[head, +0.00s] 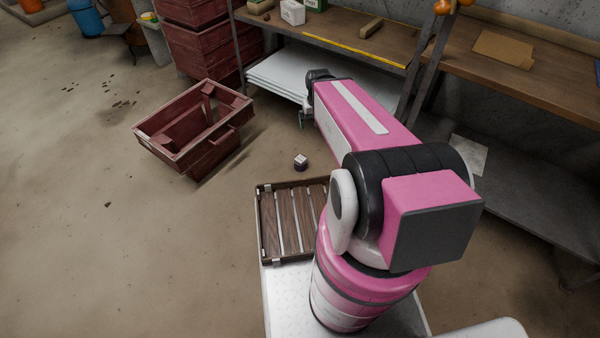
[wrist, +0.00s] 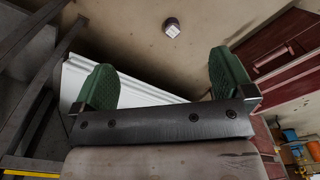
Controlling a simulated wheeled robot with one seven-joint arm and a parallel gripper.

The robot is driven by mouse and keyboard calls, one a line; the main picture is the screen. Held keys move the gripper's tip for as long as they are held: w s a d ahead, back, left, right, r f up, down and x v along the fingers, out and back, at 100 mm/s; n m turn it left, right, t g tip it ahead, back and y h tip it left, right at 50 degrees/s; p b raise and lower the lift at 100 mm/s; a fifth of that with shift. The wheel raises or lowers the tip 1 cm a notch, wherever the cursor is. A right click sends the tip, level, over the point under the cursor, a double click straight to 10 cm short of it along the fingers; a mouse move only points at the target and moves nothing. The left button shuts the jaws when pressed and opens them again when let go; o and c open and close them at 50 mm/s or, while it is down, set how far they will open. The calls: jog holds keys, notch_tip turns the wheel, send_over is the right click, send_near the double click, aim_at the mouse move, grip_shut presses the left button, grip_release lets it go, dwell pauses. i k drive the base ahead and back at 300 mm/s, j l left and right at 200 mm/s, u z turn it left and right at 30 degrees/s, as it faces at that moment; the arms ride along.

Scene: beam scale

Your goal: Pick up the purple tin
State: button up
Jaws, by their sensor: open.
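The purple tin (head: 301,162) is small and dark purple with a pale top. It stands on the bare floor just beyond the wooden slatted tray. In the wrist view the tin (wrist: 172,27) is small and far off, near the top, between the directions of the two fingers. My gripper (wrist: 165,78) has two green finger pads spread wide with nothing between them. In the head view my gripper (head: 302,118) is mostly hidden behind my arm, near the workbench and apart from the tin.
The slatted tray (head: 259,225) is partly hidden by my arm. A dark red crate (head: 160,148) lies on the floor to the left. A workbench (head: 335,28) with white panels (head: 285,82) beneath stands behind. The floor around the tin is clear.

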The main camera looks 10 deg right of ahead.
aim_at(300, 159)
jog(key=k, duration=0.25)
jog(key=i+j+z, duration=0.15)
jog(key=j, duration=0.9)
jog(key=i+j+z, duration=0.15)
jog(key=j, duration=0.9)
jog(key=j+z, duration=0.15)
jog(key=j, duration=0.9)
jog(key=i, duration=0.05)
